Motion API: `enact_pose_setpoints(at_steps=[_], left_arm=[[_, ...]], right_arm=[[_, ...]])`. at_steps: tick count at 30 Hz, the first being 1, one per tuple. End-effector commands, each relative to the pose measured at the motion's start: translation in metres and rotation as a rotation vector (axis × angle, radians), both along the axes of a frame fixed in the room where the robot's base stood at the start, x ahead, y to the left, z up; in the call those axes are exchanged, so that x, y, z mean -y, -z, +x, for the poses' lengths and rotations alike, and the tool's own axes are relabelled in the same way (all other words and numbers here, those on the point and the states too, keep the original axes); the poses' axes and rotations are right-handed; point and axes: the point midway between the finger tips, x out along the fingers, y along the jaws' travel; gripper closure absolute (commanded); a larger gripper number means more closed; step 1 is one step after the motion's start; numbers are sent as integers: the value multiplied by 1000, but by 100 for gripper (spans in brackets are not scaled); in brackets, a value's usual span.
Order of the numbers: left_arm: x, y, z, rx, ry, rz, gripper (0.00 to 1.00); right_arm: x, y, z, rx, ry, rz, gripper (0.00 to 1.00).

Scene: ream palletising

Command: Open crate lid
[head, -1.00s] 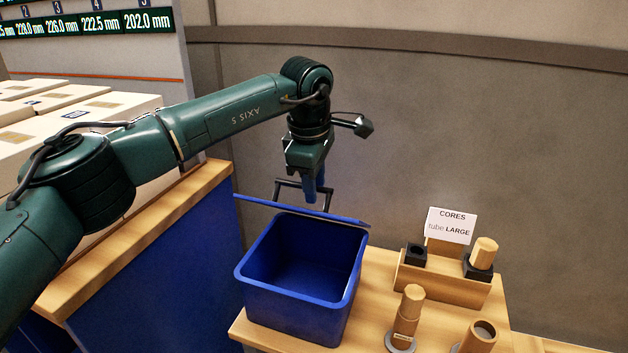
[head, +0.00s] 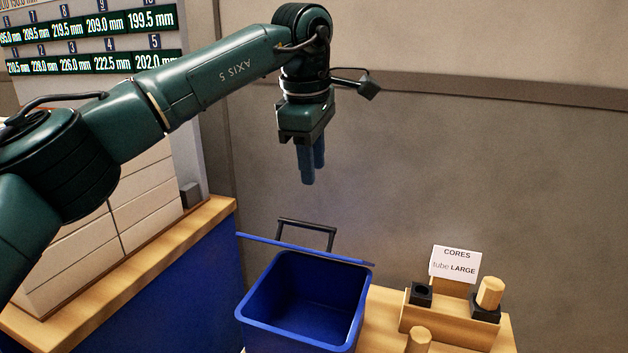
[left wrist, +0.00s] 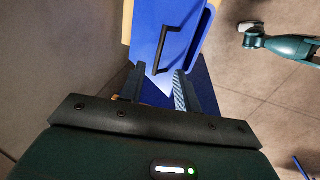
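The blue crate (head: 350,325) stands open on the wooden bench, its empty inside showing. Its blue lid (head: 345,259) shows almost edge-on as a thin strip behind the back rim, swung up off the opening. The lid's black handle (head: 307,221) sticks out behind it. My left gripper (head: 312,175) hangs above and behind the lid, apart from the handle, fingers pointing down and empty. In the left wrist view the handle (left wrist: 165,50) lies beyond my parted fingertips. A green arm part, probably my right arm, shows at that view's upper right; its gripper's state is unclear.
A grey wall (head: 500,170) lies behind.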

Motion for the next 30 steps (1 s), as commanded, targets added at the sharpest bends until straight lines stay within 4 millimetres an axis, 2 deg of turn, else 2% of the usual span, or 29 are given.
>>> enact_pose_setpoints(at_steps=[10, 16, 22, 30], left_arm=[[0, -4, -1, -1, 1, 0, 68], [-5, 2, -2, 7, -100, -23, 85], [-22, 19, -9, 40, -492, -139, 100], [-47, 34, -26, 84, -1097, -402, 100]], right_arm=[[0, 1, -1, -2, 0, -2, 31], [0, 4, -1, -6, 0, -3, 31], [0, 6, -1, -7, 0, -1, 31], [0, 7, -1, -6, 1, 6, 31]])
